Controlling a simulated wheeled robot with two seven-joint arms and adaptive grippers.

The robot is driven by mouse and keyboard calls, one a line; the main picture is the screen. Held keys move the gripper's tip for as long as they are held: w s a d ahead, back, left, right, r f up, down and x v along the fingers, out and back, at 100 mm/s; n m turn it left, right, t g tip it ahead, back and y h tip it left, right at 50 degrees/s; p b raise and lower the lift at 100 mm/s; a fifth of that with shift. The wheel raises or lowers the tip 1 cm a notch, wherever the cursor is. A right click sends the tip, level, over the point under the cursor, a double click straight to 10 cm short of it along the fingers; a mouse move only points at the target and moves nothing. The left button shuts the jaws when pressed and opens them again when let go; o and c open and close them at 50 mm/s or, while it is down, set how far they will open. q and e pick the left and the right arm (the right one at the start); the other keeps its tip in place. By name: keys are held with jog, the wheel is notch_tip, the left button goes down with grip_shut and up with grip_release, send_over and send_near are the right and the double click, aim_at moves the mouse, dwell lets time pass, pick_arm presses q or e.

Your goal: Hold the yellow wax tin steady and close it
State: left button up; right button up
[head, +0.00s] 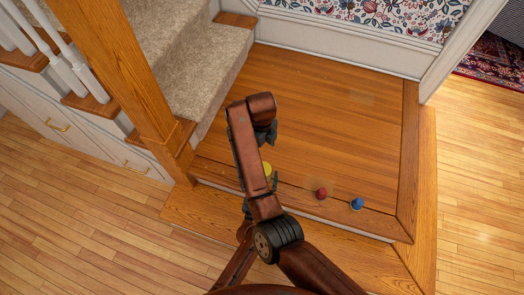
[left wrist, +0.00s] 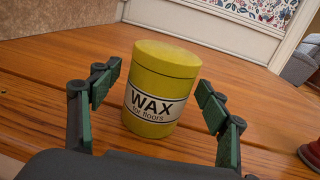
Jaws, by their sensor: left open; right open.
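The yellow wax tin (left wrist: 158,92) stands upright on the wooden landing, its label reading "WAX for floors". A yellow lid (left wrist: 168,55) sits on its top; I cannot tell if it is fully pressed down. In the head view the tin (head: 267,169) is partly hidden by my arm. My left gripper (left wrist: 160,105) is open, with one finger on each side of the tin and visible gaps to both. My right gripper (head: 268,134) is open and appears empty, beyond the tin in the head view; its fingers are partly hidden.
A red object (head: 321,193) and a blue object (head: 357,204) stand on the landing right of the tin. A wooden newel post (head: 135,75) and carpeted stairs (head: 205,75) are at the left. The landing (head: 345,130) is clear behind, with a step edge in front.

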pick_arm(q)
jog(key=s+a, duration=0.2)
jog(key=s, duration=0.8)
jog(key=shift+s, duration=0.25)
jog(key=shift+a, duration=0.1)
